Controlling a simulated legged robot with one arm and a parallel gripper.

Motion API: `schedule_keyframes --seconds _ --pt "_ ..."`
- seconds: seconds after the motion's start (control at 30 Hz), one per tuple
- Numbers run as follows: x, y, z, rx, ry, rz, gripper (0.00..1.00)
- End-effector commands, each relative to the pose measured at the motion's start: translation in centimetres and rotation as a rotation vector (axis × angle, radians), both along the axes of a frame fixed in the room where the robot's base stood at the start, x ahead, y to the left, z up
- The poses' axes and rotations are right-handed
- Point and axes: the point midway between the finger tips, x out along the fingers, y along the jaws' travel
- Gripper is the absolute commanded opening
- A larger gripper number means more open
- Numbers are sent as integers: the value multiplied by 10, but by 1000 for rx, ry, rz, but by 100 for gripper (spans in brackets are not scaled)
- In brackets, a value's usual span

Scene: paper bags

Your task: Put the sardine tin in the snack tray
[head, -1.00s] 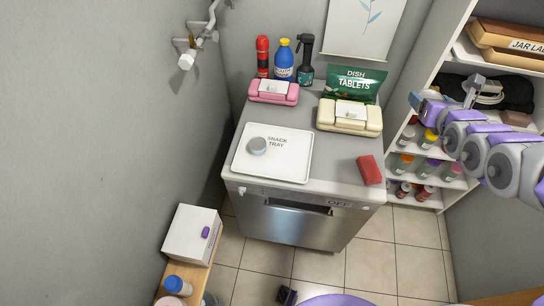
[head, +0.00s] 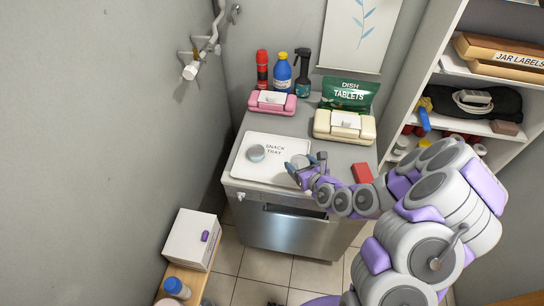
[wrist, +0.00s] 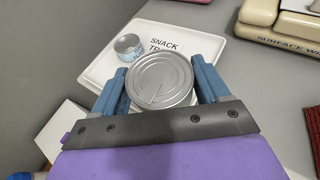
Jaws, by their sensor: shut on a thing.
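My gripper (head: 304,170) is shut on a round tin with a silver ring-pull lid, which shows between the blue fingers in the wrist view (wrist: 163,79). Its side label is hidden, so I cannot read whether it is sardines. The white snack tray (head: 262,173) lies on the dishwasher top. The held tin is by the tray's right front edge and covers part of its lettering in the wrist view; its height above the tray is hard to tell. A smaller tin with a light blue side (wrist: 128,46) stands on the tray's left part, also in the head view (head: 256,153).
A red block (head: 362,173) lies right of the tray. Behind are a cream box (head: 343,127), a pink box (head: 271,103), a green dish tablets bag (head: 348,95) and several bottles. Open shelves (head: 446,75) stand at the right. The tray's middle is free.

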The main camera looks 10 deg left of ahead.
Motion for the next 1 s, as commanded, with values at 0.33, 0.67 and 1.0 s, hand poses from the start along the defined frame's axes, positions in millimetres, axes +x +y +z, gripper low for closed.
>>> schedule_keyframes --seconds 0.33,0.67,1.0 --pt "-27 14 -47 -23 -1 -18 40" --pt "3 23 -55 -26 -9 -16 40" --pt "64 36 -59 -28 -8 -16 40"
